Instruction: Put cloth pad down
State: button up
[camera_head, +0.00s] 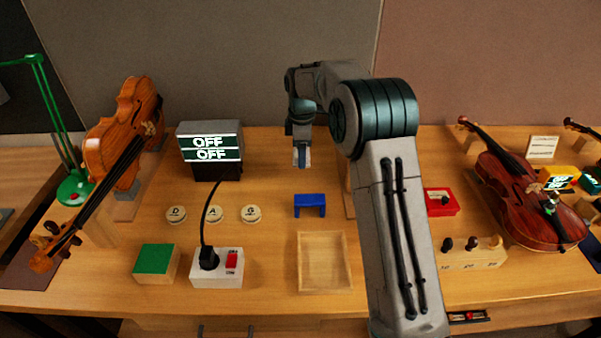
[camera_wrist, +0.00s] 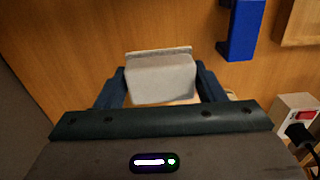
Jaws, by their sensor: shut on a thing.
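The cloth pad (camera_wrist: 160,78) is a pale grey-white block between the two dark fingers of my gripper (camera_wrist: 162,88) in the wrist view. My gripper is shut on it from both sides. In the head view my gripper (camera_head: 302,157) points down over the back middle of the bench, behind the blue bracket. Little of the pad shows there. I cannot tell whether its underside touches the wood.
The blue bracket (camera_head: 310,204) stands in front of my gripper; it also shows in the wrist view (camera_wrist: 243,30). A shallow wooden tray (camera_head: 323,262) lies nearer the front edge. The OFF display box (camera_head: 209,150) and round discs (camera_head: 213,214) are left. A violin (camera_head: 520,195) lies right.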

aim_at(301, 183)
jog(key=shift+w+a+r, duration=0.2)
jog(key=shift+w, duration=0.05)
jog(key=shift+s+d, duration=0.1)
jog(key=shift+f, duration=0.15)
notch_tip(301, 183, down, 9)
jog(key=shift+f+p, duration=0.15)
jog(key=shift+p, duration=0.7)
jog(key=shift+f, duration=0.1)
jog(key=shift+f, duration=0.15)
jog(key=o, duration=1)
jog(key=shift+o, duration=0.2)
